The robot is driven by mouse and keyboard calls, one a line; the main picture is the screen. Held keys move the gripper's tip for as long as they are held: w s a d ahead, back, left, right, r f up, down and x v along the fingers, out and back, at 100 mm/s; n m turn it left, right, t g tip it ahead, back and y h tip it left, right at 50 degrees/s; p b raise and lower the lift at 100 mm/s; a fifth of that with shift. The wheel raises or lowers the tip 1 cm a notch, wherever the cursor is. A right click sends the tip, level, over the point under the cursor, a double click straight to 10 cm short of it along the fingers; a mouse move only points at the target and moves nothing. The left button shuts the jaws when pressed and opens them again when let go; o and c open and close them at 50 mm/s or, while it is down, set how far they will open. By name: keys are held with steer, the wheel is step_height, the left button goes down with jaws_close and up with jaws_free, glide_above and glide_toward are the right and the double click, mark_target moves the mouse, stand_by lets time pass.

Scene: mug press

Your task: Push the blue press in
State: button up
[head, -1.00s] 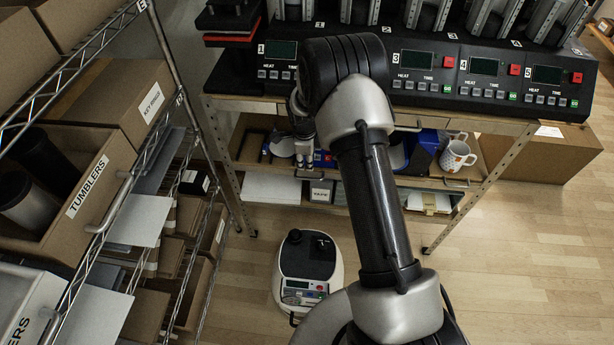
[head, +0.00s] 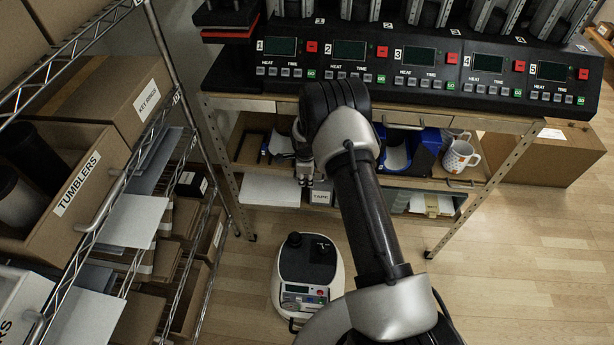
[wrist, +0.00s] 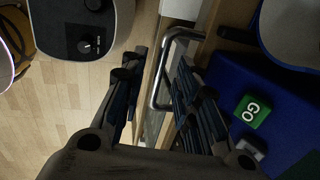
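The blue press shows in the wrist view as a blue body (wrist: 285,118) with a green GO button, right of my fingers. In the head view my arm hides most of that shelf area; blue surfaces (head: 425,150) show right of the arm, and I cannot tell whether they belong to the press. My gripper (wrist: 158,85) has its fingers apart. A silver bar handle (wrist: 160,68) lies between them in the wrist picture; I cannot tell whether they touch it. In the head view my gripper (head: 304,180) is at the shelf's front edge.
A bench (head: 505,122) with several numbered control panels stands above the shelf. A patterned mug (head: 458,158) stands on the shelf at right. A wire rack (head: 165,60) with boxes is at left. A white-and-black machine (head: 308,265) is on the floor below.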

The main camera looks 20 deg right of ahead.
jaws_close()
stand_by(0.6)
